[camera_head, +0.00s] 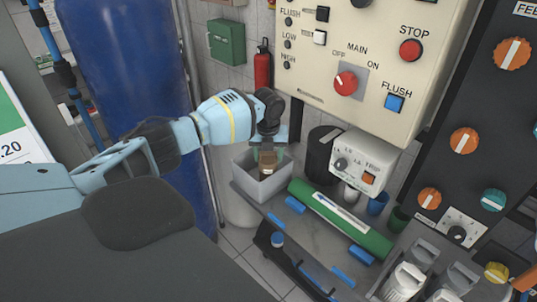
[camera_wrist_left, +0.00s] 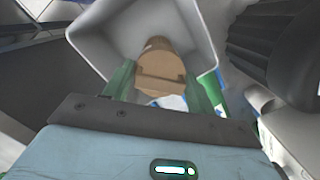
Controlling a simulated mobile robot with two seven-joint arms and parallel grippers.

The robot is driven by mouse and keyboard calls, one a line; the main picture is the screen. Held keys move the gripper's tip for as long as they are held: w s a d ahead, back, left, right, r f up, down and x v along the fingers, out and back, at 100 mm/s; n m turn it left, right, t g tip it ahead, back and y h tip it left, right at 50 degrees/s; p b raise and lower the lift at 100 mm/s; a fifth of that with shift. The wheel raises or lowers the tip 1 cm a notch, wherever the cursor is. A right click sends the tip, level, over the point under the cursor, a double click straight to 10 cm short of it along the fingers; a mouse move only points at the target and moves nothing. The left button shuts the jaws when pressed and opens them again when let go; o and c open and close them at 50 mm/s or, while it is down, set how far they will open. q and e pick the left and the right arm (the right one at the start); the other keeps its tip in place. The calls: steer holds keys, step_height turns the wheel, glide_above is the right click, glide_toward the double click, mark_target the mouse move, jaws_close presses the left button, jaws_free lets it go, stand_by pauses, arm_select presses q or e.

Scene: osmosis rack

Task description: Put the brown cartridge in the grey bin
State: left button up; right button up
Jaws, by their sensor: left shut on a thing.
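The brown cartridge (camera_head: 267,170) is at my left gripper, over the opening of the grey bin (camera_head: 250,185). In the left wrist view the brown cartridge (camera_wrist_left: 160,70) sits between the two green fingers of my left gripper (camera_wrist_left: 160,90), which is shut on it. The grey bin's walls (camera_wrist_left: 195,25) surround the cartridge in that view. My left gripper (camera_head: 267,155) points down into the bin in the head view. I cannot tell whether the cartridge touches the bin's floor. My right gripper is not in view.
A green cylinder (camera_head: 340,222) lies on the grey bench to the right of the bin. A black canister (camera_head: 322,154) and a small white control box (camera_head: 362,164) stand behind it. The large control panel (camera_head: 365,50) overhangs the bench. A blue tank (camera_head: 130,65) stands at left.

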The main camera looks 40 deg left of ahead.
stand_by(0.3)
arm_select(q)
steer(key=o, duration=1)
steer(key=shift+f, duration=0.1)
steer(key=shift+o, duration=0.2)
steer(key=shift+r, duration=0.25)
step_height(320, 180, up, 12)
steer(key=s, duration=0.1)
steer(key=shift+d+f+p, duration=0.15)
steer(key=shift+d+p, duration=0.3)
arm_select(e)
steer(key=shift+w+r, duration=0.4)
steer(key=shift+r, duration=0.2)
arm_select(q)
steer(key=shift+s, duration=0.1)
